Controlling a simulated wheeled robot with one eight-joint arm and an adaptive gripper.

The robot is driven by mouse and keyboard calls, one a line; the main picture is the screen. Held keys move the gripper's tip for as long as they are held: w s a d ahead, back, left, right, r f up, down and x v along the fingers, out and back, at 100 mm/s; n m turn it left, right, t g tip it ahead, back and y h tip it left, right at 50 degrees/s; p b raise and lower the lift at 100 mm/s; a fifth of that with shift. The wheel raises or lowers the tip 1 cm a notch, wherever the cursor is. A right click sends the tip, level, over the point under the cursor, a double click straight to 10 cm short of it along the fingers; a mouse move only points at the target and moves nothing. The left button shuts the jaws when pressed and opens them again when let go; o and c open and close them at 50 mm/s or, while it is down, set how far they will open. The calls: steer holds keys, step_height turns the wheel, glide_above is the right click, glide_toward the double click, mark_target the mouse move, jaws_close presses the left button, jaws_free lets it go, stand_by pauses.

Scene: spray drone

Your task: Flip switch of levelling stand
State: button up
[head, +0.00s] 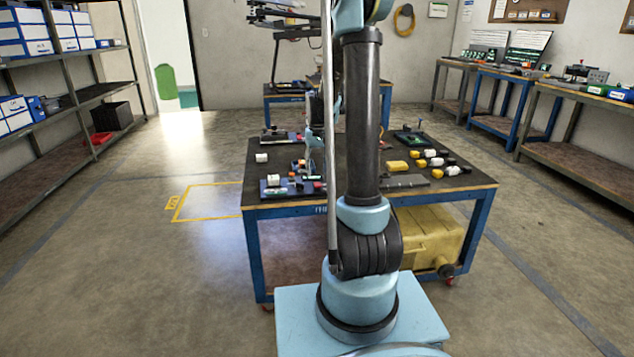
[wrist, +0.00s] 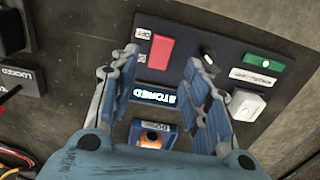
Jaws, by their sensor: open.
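My gripper (wrist: 162,62) is open and empty, its fingers spread above a dark control panel (wrist: 185,70) in the wrist view. The panel carries a red block (wrist: 161,52), a small black lever switch (wrist: 208,54) near the right fingertip, a green label, a white block (wrist: 247,105) and a lit display reading STORED (wrist: 157,96). Contact between finger and lever cannot be told. I cannot tell which part is named the levelling stand. In the head view this panel (head: 292,189) appears at the table's front left, and my gripper is small and partly hidden by my arm.
A blue box with an orange part (wrist: 153,138) lies between the fingers' bases. A LOCKED panel (wrist: 20,80) is at the left. On the worktable (head: 262,205), yellow, white and black blocks (head: 430,160) stand at the right. Floor left of the table is clear.

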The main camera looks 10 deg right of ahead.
mark_target(317, 184)
steer(key=shift+f, duration=2.8)
steer(key=shift+c, duration=0.5)
jaws_close()
